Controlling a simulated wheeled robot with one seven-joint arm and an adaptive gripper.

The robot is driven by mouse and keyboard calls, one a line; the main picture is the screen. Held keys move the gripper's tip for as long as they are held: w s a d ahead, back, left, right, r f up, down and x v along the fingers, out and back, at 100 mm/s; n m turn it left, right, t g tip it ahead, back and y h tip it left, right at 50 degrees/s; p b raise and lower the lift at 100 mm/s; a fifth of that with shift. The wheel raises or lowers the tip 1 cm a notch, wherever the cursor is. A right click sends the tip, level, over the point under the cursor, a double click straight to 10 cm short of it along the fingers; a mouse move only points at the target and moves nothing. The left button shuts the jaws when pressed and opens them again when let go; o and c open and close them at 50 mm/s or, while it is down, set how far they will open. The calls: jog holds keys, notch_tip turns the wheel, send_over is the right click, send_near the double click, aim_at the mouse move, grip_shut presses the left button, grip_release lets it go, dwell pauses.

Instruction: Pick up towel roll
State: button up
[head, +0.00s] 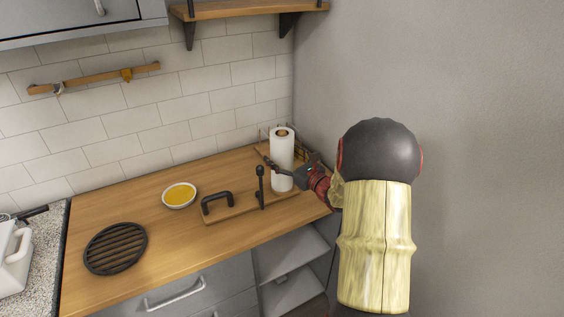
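The towel roll (281,145) is white with a brown core at its top. It stands upright on the wooden counter near the back right corner. My gripper (280,168) comes in from the right at the roll's lower half, and a dark finger crosses in front of the paper. The far side of the gripper is hidden by the roll. I cannot tell whether the fingers touch the roll or how far they are closed.
A bowl of yellow contents (179,195) and a round black grate (115,248) are farther left. A grey wall (460,90) bounds the right; a shelf (250,9) hangs above.

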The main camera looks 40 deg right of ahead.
jog(key=c, duration=1)
jog(key=shift+r, duration=0.15)
